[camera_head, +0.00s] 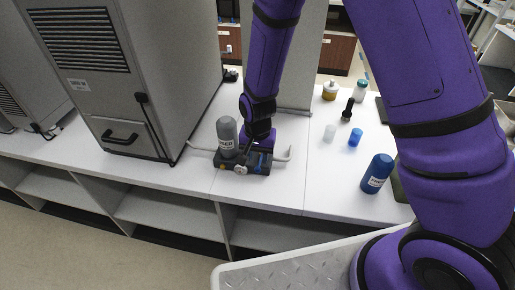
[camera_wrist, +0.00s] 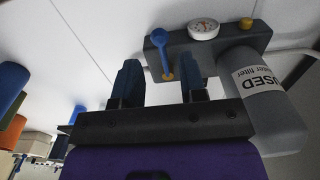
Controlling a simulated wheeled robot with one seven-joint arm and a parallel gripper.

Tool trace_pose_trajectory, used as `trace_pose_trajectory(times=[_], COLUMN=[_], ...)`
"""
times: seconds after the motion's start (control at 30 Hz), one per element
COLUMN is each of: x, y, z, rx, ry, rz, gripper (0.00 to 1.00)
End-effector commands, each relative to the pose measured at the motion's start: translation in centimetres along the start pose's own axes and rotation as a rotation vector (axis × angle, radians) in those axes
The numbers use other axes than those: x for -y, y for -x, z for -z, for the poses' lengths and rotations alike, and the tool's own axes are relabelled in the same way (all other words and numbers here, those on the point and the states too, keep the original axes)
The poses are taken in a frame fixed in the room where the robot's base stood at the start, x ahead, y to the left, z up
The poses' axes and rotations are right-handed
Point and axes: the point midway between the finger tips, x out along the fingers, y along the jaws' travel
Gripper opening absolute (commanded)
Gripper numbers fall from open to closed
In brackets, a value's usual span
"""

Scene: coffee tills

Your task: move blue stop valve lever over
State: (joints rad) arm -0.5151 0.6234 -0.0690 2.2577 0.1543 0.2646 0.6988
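The blue stop valve lever (camera_wrist: 161,52) shows in the wrist view, mounted on a dark grey block (camera_wrist: 224,38) with its round end pointing away from my gripper. My gripper (camera_wrist: 161,66) is open, its two blue fingers apart. The lever appears between the fingertips in the picture; I cannot tell whether either finger touches it. A grey canister labelled "USED" (camera_wrist: 268,105) is joined to the block. In the head view, my arm comes down over the block (camera_head: 236,164), and the lever is hard to make out there.
The block carries a white gauge (camera_wrist: 203,29) and a yellow knob (camera_wrist: 246,23). Light pipes (camera_head: 283,156) run from its sides. A grey machine (camera_head: 165,70) stands to the left. A blue canister (camera_head: 377,173) and small containers stand to the right on the white counter (camera_head: 315,185).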

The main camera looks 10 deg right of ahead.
Motion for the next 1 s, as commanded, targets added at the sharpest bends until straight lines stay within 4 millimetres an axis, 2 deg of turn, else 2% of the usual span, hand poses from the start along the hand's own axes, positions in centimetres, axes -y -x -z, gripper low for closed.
trace_pose_trajectory(times=[0.3, 0.63, 0.73, 0.77, 0.9, 1.0], x=[-0.1, 0.0, 0.0, 0.0, -0.1, -0.8], y=[-3.9, -5.8, -5.7, -5.7, -5.7, -5.6], z=[0.0, 0.0, 0.0, 0.0, 0.0, 0.1], rx=[0.001, 0.0, 0.0, 0.0, 0.0, 0.001], ry=[-0.001, 0.0, 0.0, 0.0, 0.007, 0.08], rz=[-0.001, 0.0, 0.001, 0.001, 0.0, 0.0], gripper=[0.38, 0.38, 0.15, 0.12, 0.12, 0.12])
